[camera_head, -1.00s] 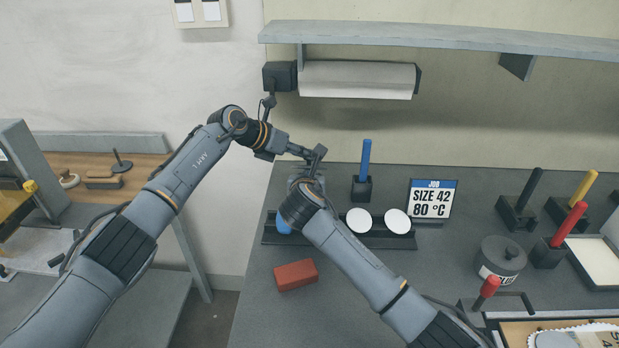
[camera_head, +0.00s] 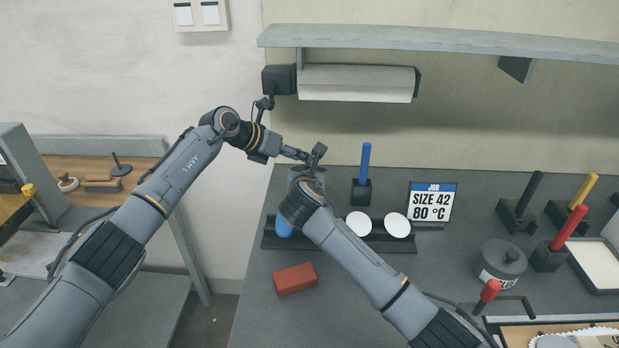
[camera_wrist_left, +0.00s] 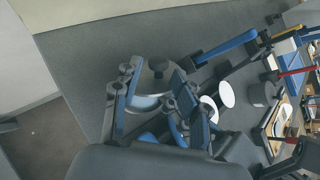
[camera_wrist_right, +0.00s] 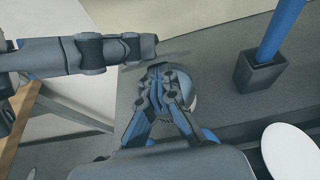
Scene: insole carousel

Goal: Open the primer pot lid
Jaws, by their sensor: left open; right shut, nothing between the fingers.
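A grey pot with a dark-knobbed lid stands at the back left of the bench, mostly hidden behind my grippers in the head view (camera_head: 296,172). In the left wrist view the pot (camera_wrist_left: 150,101) shows its knob and a pale band; I cannot read a label. The lid is seated on it. My left gripper (camera_wrist_left: 157,80) is open, its fingers spread on either side of the knob in that view; contact cannot be told. My right gripper (camera_wrist_right: 168,82) is shut and empty, close in front of the pot, whose rounded side shows behind its fingers.
A dark rack (camera_head: 380,243) with a blue piece and two white discs (camera_head: 397,225) stands near the grippers. A blue-handled tool (camera_head: 365,165) stands right of them. A red block (camera_head: 296,279) lies in front. Another lidded pot (camera_head: 503,260) stands farther right.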

